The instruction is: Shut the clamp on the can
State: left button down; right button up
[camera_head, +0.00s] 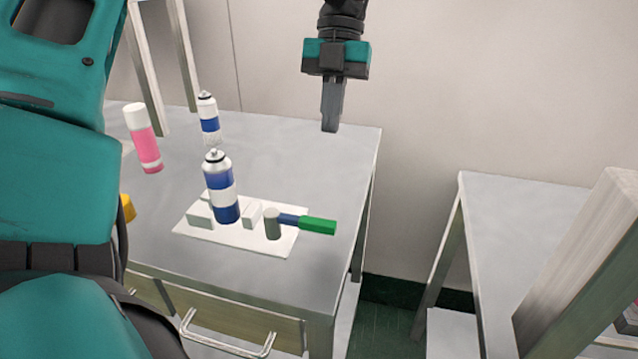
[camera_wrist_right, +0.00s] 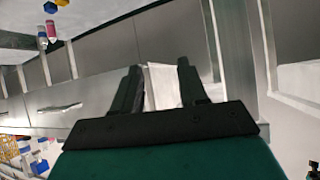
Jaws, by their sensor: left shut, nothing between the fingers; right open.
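The clamp's white base plate (camera_head: 270,243) lies on the grey table. A blue and white can (camera_head: 222,190) stands upright on it, between a white block on the left (camera_head: 199,214) and another on the right (camera_head: 252,214). The right block looks slightly apart from the can. A grey post (camera_head: 272,224) carries a lever with a green handle (camera_head: 318,226) that points right. My left gripper (camera_head: 331,128) is shut and empty, pointing down above the table's back right, well away from the handle. My right gripper (camera_wrist_right: 159,68) is open and empty, away from the clamp.
A pink can with a white cap (camera_head: 143,138) and another blue and white can (camera_head: 208,118) stand farther back. A yellow thing (camera_head: 128,208) is partly hidden at the left. A second table (camera_head: 510,210) stands right, across a gap.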

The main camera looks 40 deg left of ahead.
pick_arm(q)
jog(key=shift+s, duration=0.1)
pick_arm(e)
jog(key=shift+s+d, duration=0.1)
jog(key=shift+d, duration=0.05)
pick_arm(q)
jog(key=b+x, duration=0.1)
jog(key=x, duration=0.9)
jog(key=shift+s+f, duration=0.1)
jog(key=shift+f, duration=0.05)
jog(key=shift+s+d, duration=0.35)
jog(key=shift+s, duration=0.25)
jog(key=shift+s+d, duration=0.35)
jog(key=shift+s, duration=0.25)
jog(key=shift+s+d, duration=0.2)
jog(key=shift+s, duration=0.25)
pick_arm(e)
jog(key=shift+a+f, duration=0.25)
jog(key=shift+f, duration=0.05)
jog(key=shift+d, duration=0.1)
